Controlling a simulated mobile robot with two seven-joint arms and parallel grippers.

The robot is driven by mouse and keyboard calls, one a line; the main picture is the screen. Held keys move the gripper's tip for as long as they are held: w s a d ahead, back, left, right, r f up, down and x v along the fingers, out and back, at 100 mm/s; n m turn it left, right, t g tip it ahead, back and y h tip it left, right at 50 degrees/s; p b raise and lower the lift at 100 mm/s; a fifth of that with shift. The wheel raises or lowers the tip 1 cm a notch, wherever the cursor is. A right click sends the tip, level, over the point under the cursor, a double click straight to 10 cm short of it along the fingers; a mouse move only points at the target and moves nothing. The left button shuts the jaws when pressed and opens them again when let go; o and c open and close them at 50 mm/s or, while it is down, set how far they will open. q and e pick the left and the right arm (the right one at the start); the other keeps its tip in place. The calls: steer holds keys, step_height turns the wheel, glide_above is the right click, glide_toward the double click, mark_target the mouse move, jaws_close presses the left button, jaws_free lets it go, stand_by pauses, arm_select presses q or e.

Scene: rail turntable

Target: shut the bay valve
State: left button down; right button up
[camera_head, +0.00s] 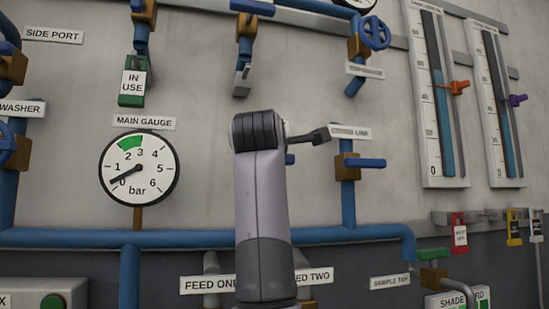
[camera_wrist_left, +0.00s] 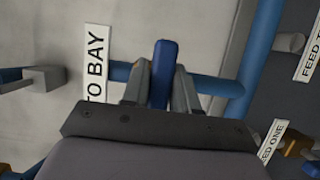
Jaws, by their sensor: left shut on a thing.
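The bay valve's blue lever (camera_wrist_left: 162,52) shows in the left wrist view beside the "TO BAY" label (camera_wrist_left: 95,65). It lies across its blue pipe (camera_wrist_left: 212,84). My left gripper (camera_wrist_left: 161,85) is shut on the lever, one grey finger on each side, with the lever's end sticking out beyond them. A small blue piece (camera_head: 290,159) shows just right of the arm, perhaps the lever's end. My right gripper is not in view.
A "COMMON LINK" valve (camera_head: 362,162) with a blue lever is close on the right. The main gauge (camera_head: 139,168) is on the left, its needle near 0. A green "IN USE" tag (camera_head: 133,88) hangs above it. A horizontal blue pipe (camera_head: 190,238) runs below.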

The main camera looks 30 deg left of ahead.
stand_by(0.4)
arm_select(q)
steer(key=c, duration=1)
jaws_free()
steer(key=shift+a, duration=0.1)
steer(key=shift+o, duration=0.2)
steer(key=shift+s+d, duration=0.2)
steer(key=shift+s, duration=0.1)
steer(key=b+v, duration=0.2)
steer(key=v, duration=0.4)
steer(key=shift+s, duration=0.25)
steer(key=shift+d, duration=0.15)
